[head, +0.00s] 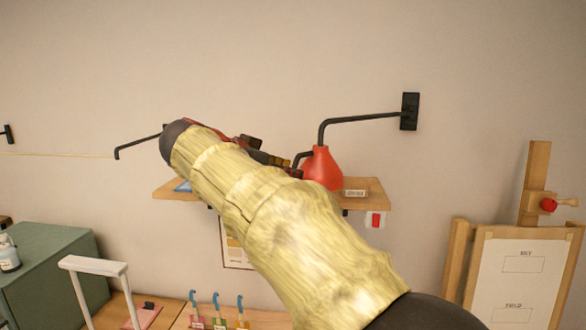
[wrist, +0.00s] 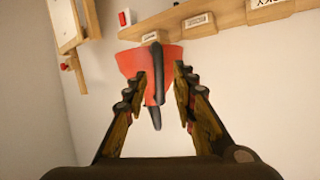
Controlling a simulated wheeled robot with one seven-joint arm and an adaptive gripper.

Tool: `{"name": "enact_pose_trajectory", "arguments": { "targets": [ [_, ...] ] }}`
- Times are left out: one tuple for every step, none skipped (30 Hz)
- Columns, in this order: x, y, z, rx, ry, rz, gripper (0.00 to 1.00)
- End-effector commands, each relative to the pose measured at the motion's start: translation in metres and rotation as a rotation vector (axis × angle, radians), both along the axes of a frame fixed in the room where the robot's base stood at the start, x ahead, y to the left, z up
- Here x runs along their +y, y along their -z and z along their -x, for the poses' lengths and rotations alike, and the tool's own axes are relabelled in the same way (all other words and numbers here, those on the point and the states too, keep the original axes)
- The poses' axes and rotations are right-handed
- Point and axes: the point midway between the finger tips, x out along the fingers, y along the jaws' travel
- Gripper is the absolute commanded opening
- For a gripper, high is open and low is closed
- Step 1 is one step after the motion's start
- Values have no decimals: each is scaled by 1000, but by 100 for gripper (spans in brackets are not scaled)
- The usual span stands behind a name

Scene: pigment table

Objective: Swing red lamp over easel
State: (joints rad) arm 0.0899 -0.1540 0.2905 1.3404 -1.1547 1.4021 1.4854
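The red lamp (head: 322,168) hangs from a black jointed arm (head: 362,119) fixed to a wall bracket (head: 410,111). The easel (head: 480,232) stands to the right of the lamp, holding a pale sheet. My gripper (head: 290,165) is just left of the lamp, partly hidden by my own forearm. In the wrist view, my gripper (wrist: 160,72) is open, its fingers on either side of the lamp's black handle (wrist: 157,80). The red shade (wrist: 133,62) lies just beyond the fingertips. I cannot tell whether either finger touches the handle.
A wooden shelf (head: 372,185) on the wall is behind the lamp, with a red switch (head: 375,220) below it. A green cabinet (head: 50,262) and a white-topped stand (head: 92,265) are at the lower left. The wall between lamp and easel looks clear.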

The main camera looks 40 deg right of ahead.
Motion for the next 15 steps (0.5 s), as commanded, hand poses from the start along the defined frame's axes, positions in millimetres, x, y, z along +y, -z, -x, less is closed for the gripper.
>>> {"name": "enact_pose_trajectory", "arguments": {
  "targets": [
    [-7,1,0,2,4,0,27],
    [-10,3,0,1,3,0,27],
    [-14,4,-1,1,2,0,27],
    [-16,5,-1,1,2,0,27],
    [-18,6,-2,1,2,0,27],
    [-20,7,-2,0,1,0,27],
    [-21,8,-2,1,1,0,27],
    [-22,9,-3,1,0,0,27],
    [-23,9,-3,1,0,-1,27],
    [-23,9,-3,1,-1,-1,27],
    [-23,9,-3,1,-1,-1,27],
    [-23,10,-3,1,-1,-1,27],
    [-23,10,-3,1,-1,-1,27],
    [-23,10,-3,1,-1,-1,27],
    [-23,10,-3,1,-1,-1,27]
  ]
}}
